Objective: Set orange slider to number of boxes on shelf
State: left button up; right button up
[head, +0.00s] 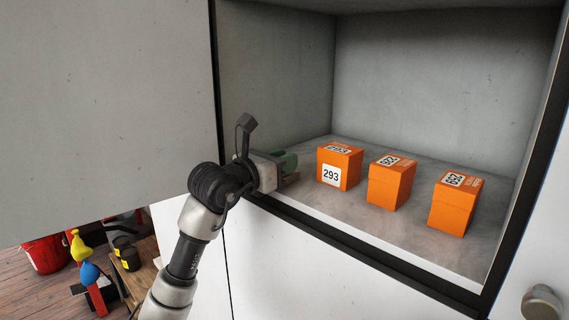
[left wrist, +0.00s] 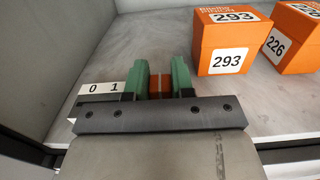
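My left gripper (head: 289,161) reaches into the open cabinet at the left end of the shelf (head: 400,232). In the left wrist view its green fingers (left wrist: 160,72) stand close together, with the orange slider (left wrist: 160,87) filling the gap between them. A white number strip (left wrist: 104,89) shows 0 and 1 to the left of the fingers; any further numbers are hidden behind the gripper. Three orange boxes stand on the shelf: a left box (head: 340,168) marked 293, a middle box (head: 390,184) and a right box (head: 455,205). My right gripper is not in view.
A white cabinet door (head: 110,100) fills the upper left. The dark cabinet frame (head: 345,238) edges the opening, and a round knob (head: 542,303) is at lower right. A red bucket (head: 45,254) and yellow and blue items stand low at the left.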

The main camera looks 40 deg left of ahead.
pick_arm(q)
jog(key=o, duration=0.4)
jog(key=shift+d, duration=0.3)
jog(key=shift+o, duration=0.2)
jog(key=shift+s+a+f, duration=0.1)
jog(key=shift+s, duration=0.15)
jog(key=s+b, duration=0.5)
jog(key=s, duration=0.5)
jog(key=shift+s+a+b, duration=0.2)
jog(key=shift+a+b, duration=0.1)
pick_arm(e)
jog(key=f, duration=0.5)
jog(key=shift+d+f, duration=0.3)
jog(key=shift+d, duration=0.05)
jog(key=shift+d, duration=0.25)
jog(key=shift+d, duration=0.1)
